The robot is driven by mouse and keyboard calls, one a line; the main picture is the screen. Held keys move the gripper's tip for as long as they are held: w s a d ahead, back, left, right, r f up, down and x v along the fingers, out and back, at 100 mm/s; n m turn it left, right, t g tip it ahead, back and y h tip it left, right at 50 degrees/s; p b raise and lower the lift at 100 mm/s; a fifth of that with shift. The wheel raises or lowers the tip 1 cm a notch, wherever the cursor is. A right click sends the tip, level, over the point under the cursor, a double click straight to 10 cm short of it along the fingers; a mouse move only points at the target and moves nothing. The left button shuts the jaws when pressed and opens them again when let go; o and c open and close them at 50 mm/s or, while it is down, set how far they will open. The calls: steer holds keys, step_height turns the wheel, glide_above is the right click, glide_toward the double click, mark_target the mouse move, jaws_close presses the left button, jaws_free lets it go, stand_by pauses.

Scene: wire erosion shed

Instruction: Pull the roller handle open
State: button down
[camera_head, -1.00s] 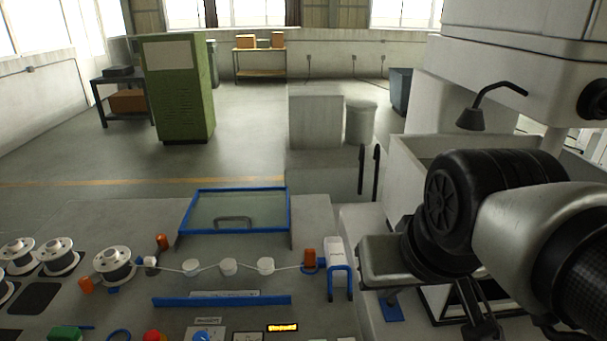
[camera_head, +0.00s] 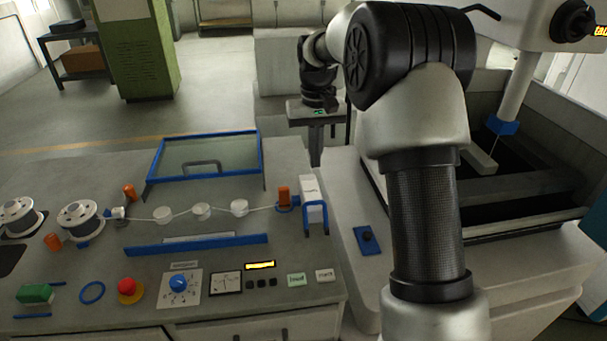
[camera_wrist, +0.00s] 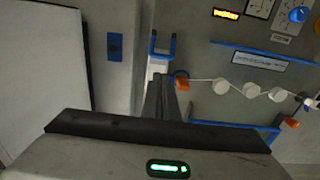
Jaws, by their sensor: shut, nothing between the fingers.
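The roller handle appears to be the blue U-shaped bar (camera_head: 316,218) on the front of a white block (camera_head: 313,188) at the right end of the wire path. It hangs below the block in the head view. In the wrist view the blue bar (camera_wrist: 152,45) shows just beyond my fingertips. My gripper (camera_head: 316,163) is shut and empty, pointing down behind the white block. In the wrist view its closed fingers (camera_wrist: 162,80) cover part of the block. I cannot tell whether they touch it.
An orange guide (camera_head: 284,196) stands left of the block, with white rollers (camera_head: 201,211) along the wire. A blue plate with a black knob (camera_head: 367,240) is to the right. The panel front has several controls.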

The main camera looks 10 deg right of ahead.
steer(key=f, duration=0.1)
steer(key=w+f, duration=0.1)
steer(key=shift+w+f, duration=0.2)
steer(key=shift+f, duration=0.15)
step_height(320, 180, down, 10)
steer(key=shift+s, duration=0.1)
stand_by(0.3)
steer(key=shift+s, duration=0.1)
stand_by(0.3)
